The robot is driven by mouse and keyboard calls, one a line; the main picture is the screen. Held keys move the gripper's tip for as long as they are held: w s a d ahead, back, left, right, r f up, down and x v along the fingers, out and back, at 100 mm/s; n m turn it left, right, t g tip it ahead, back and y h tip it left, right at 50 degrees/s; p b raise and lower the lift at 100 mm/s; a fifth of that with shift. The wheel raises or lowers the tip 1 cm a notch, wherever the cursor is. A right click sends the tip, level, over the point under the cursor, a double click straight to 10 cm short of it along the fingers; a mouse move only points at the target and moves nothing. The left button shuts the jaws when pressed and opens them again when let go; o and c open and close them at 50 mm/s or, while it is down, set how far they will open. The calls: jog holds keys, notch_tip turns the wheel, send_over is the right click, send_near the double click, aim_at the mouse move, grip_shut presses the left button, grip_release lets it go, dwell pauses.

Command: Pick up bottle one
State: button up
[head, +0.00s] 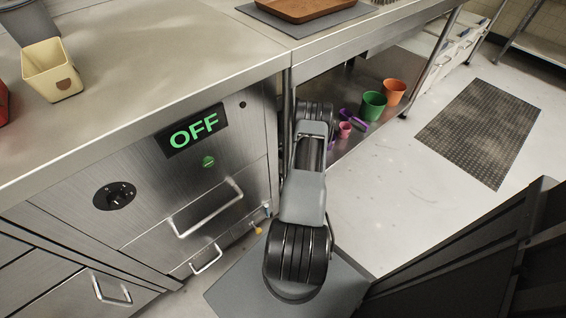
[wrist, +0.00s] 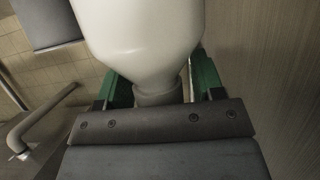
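A plain white bottle (wrist: 145,45) fills the upper middle of the wrist view. It narrows to a grey-white neck (wrist: 160,94) near my gripper's base. My gripper (wrist: 162,88) has its green fingers close on either side of the neck, drawn in from the ends of the dark crossbar. It looks shut on the bottle, whose body hides the fingertips. No label shows, so I cannot read which bottle it is. In the head view my arm reaches away beside the counter, and neither gripper nor bottle shows there.
A steel counter (head: 140,95) with an OFF panel (head: 194,131) and drawer handles stands left. A lower shelf (head: 355,133) holds a green cup (head: 373,106), an orange cup (head: 394,92) and a pink cup (head: 345,130). The floor (head: 400,185) to the right is open, with a dark mat (head: 480,132).

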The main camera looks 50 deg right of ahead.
jog(key=c, duration=1.1)
jog(key=shift+o, duration=0.2)
jog(key=shift+r, duration=0.1)
